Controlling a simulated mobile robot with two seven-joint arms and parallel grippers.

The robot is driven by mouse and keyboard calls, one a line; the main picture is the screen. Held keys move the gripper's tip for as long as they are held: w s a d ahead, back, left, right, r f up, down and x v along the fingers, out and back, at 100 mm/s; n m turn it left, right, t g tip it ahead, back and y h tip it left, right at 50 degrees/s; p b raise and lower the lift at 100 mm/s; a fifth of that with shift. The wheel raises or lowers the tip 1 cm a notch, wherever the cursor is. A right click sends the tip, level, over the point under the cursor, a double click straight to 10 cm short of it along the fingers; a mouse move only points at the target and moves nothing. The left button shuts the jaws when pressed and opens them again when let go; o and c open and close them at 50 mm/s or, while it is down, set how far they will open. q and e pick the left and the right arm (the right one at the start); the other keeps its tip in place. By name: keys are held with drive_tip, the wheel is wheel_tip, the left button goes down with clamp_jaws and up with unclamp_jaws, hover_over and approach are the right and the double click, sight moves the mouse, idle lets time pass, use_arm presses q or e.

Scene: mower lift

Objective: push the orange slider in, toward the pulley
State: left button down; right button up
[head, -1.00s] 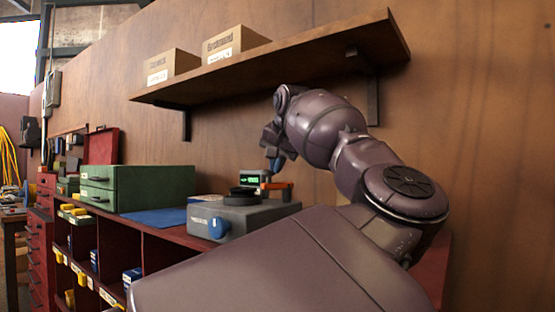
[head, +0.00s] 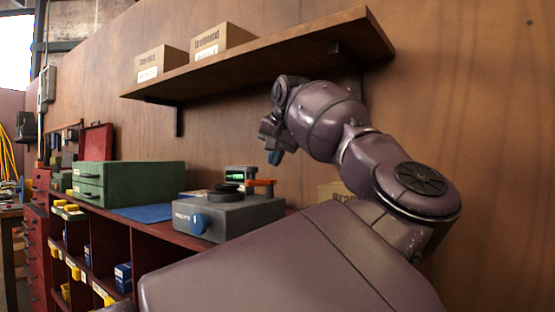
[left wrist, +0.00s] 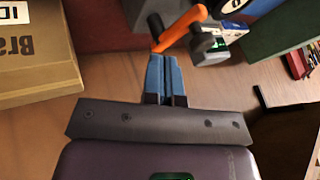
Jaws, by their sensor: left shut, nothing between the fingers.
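The orange slider (head: 262,183) sticks out at the right of a small unit with a green display (head: 237,177), on top of a grey machine (head: 230,215). A black round part (head: 226,191), perhaps the pulley, lies left of it. My left gripper (head: 274,158) is shut and empty, pointing down just above and right of the slider. In the left wrist view the orange slider (left wrist: 180,27) shows as a slanted bar just beyond the shut blue fingertips (left wrist: 165,57). Whether they touch it I cannot tell. My right gripper is not in view.
A green drawer case (head: 130,183) and a blue mat (head: 145,213) are left of the machine. A wooden shelf (head: 270,60) with boxes hangs above my arm. A cardboard box (left wrist: 35,50) stands close beside the gripper in the left wrist view.

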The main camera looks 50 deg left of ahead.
use_arm(q)
drive_tip(key=p+v, duration=0.1)
drive_tip(key=v, duration=0.8)
drive_tip(key=shift+s+a+r, duration=0.2)
drive_tip(key=shift+s+a, duration=0.1)
drive_tip(key=shift+s, duration=0.1)
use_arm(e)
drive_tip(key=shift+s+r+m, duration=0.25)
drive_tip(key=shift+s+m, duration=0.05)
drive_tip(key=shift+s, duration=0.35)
